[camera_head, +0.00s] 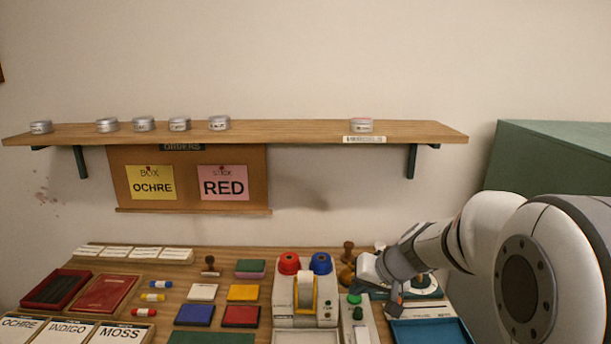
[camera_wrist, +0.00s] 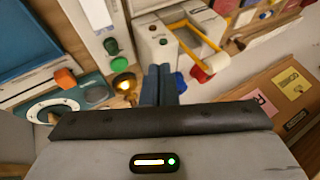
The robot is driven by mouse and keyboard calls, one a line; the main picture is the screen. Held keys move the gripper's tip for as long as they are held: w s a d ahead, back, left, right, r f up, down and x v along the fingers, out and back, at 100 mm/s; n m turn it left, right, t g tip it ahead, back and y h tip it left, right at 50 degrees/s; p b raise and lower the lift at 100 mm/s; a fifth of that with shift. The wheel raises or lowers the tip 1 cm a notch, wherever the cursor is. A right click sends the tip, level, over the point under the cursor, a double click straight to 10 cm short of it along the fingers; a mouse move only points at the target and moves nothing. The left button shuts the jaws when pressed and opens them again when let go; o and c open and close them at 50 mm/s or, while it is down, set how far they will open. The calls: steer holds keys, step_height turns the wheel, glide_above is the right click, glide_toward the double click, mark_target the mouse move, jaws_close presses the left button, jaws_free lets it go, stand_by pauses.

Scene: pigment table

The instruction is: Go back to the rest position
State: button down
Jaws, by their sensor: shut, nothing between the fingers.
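My gripper (camera_wrist: 160,84) shows in the wrist view with its two dark fingers together and nothing between them. In the head view my gripper (camera_head: 360,286) is at the right part of the table, low over the equipment and beside the tape dispenser (camera_head: 304,292). The dispenser, with its yellow frame, also shows past the fingers in the wrist view (camera_wrist: 178,42). A device with a green knob (camera_head: 355,299) is close under the gripper in the head view. In the head view the arm partly hides the round dial device and brass parts behind it.
A wooden shelf (camera_head: 270,133) with several tins spans the wall above an orders board (camera_head: 190,200). Coloured pads, bottles and labelled cards cover the table (camera_head: 175,270). A blue tray (camera_head: 430,331) lies at the front right. A green cabinet (camera_head: 545,160) stands at right. The air above the table is clear.

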steer(key=s+d+r+g+h+p, duration=0.1)
steer(key=s+h, duration=0.1)
steer(key=s, duration=0.9)
steer(key=s+d+r+g+h+p, duration=0.1)
steer(key=s+d+r+h, duration=0.1)
steer(key=s, duration=1)
steer(key=shift+d+n+g+h+p, duration=0.15)
steer(key=shift+n+g+h+p, duration=0.2)
steer(key=shift+h, duration=0.25)
